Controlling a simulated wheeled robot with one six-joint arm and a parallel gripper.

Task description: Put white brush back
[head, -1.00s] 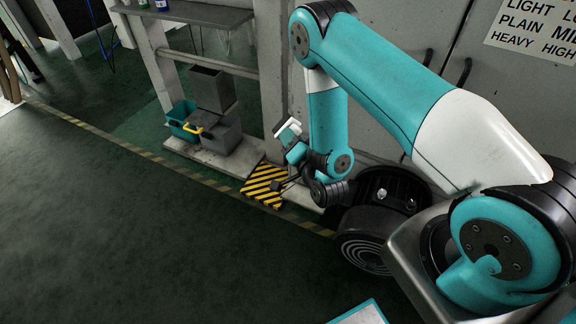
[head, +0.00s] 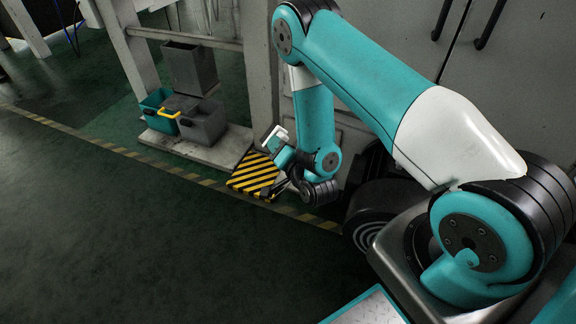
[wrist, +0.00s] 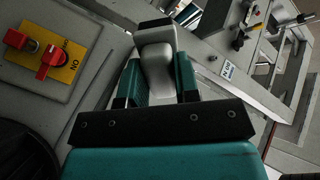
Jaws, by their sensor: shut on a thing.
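My gripper (wrist: 157,82) shows at the middle of the wrist view, its teal fingers closed on a pale, whitish piece that I take to be the white brush (wrist: 159,64). The brush sticks out beyond the fingertips and its far end is dark. In the head view my gripper (head: 280,146) is small, at the end of the bent arm, in front of the grey cabinet side. A white end of the held brush (head: 275,134) shows above it. The fingers hide the brush's lower part. I cannot make out a holder for the brush.
A yellow-black striped plate (head: 254,174) lies low behind my gripper. A teal bucket (head: 158,112) and a grey bin (head: 204,122) stand on a ledge to the left. The wrist view shows a red switch on a yellow plate (wrist: 66,60). The green floor at left is clear.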

